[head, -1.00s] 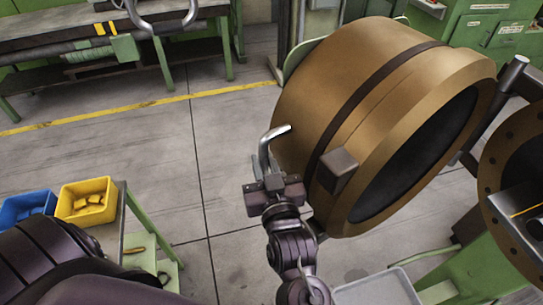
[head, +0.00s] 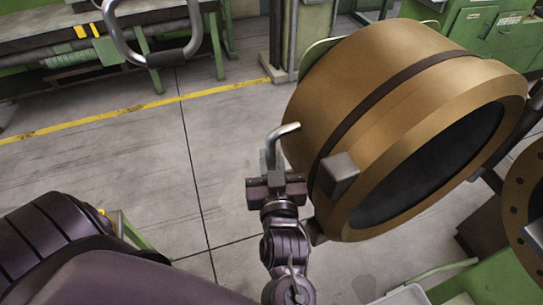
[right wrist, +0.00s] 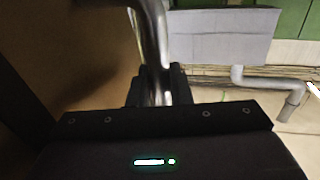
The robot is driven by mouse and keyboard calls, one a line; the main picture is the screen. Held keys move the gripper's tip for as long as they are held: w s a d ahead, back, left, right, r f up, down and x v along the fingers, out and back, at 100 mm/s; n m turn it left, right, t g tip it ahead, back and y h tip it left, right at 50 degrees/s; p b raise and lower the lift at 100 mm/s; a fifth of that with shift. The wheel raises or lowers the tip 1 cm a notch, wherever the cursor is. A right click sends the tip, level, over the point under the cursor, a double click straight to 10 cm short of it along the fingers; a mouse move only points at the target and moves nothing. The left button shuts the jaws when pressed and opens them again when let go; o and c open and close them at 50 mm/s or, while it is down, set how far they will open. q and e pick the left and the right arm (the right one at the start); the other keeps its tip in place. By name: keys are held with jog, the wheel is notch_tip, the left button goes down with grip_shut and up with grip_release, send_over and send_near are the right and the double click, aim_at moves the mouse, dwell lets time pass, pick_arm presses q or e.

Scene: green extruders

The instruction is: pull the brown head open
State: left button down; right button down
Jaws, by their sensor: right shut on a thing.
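The brown head (head: 375,75) is a large brown drum with a dark band and a dark open mouth facing lower right. It stands apart from the drilled brown flange (head: 528,190) at the right edge. A bent metal handle (head: 284,130) sticks out at its left side. My right gripper (head: 274,172) is shut on this handle, below its bend. In the right wrist view the handle (right wrist: 153,45) runs down between the fingers (right wrist: 157,88), with the brown head's side (right wrist: 65,45) at left. My left gripper is out of view; only my left arm shows at lower left.
A green-legged bench (head: 110,50) stands at the back left, and green cabinets (head: 490,40) at the back right. A grey metal loop (head: 155,58) hangs at upper left. Grey floor with a yellow line (head: 120,115) lies open left of the head.

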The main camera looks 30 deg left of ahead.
jog(key=shift+s+f, duration=0.1)
jog(key=c, duration=1.4)
grip_release()
jog(key=shift+c, duration=0.2)
jog(key=shift+o, duration=0.3)
jog(key=shift+a, duration=0.1)
jog(key=shift+s+d+p, duration=0.3)
jog(key=shift+d+p, duration=0.1)
jog(key=shift+p, duration=0.05)
jog(key=p+v, duration=0.3)
jog(key=v, duration=0.3)
jog(key=shift+s+d, duration=0.2)
jog(key=shift+s, duration=0.15)
